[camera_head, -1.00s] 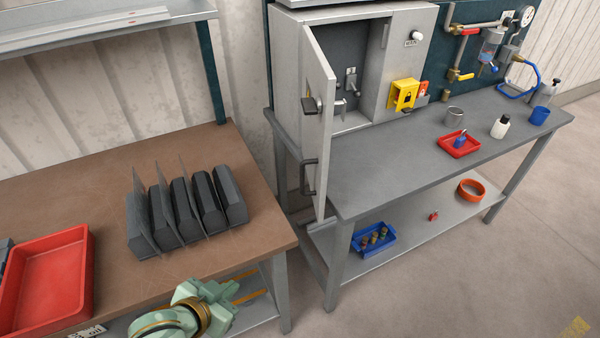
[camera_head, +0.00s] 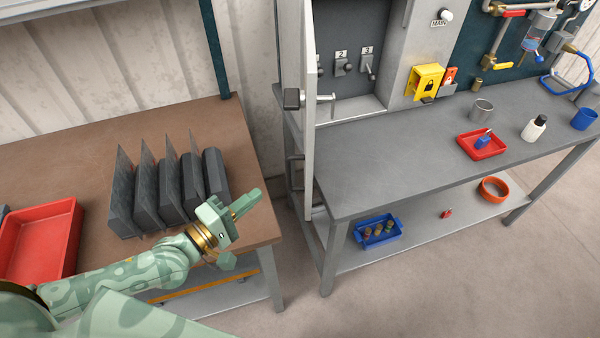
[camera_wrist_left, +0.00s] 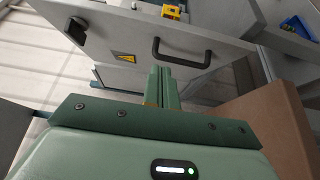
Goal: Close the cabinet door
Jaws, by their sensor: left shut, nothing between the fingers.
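The grey cabinet (camera_head: 402,75) stands on the workbench with its door (camera_head: 310,130) swung open, seen nearly edge-on in the head view. The door's dark latch (camera_head: 292,99) and pull handle (camera_head: 295,172) stick out on its left side. My left gripper (camera_head: 248,203) is left of the door, over the brown table's right end, apart from the door. In the left wrist view the shut, empty fingers (camera_wrist_left: 164,88) point at the door panel (camera_wrist_left: 135,22), near the black handle (camera_wrist_left: 183,54). The contact there cannot be told. My right gripper is not in view.
The brown table (camera_head: 90,175) holds a rack of dark blocks (camera_head: 170,190) and a red tray (camera_head: 68,235), close to my left arm. A floor gap separates table and bench.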

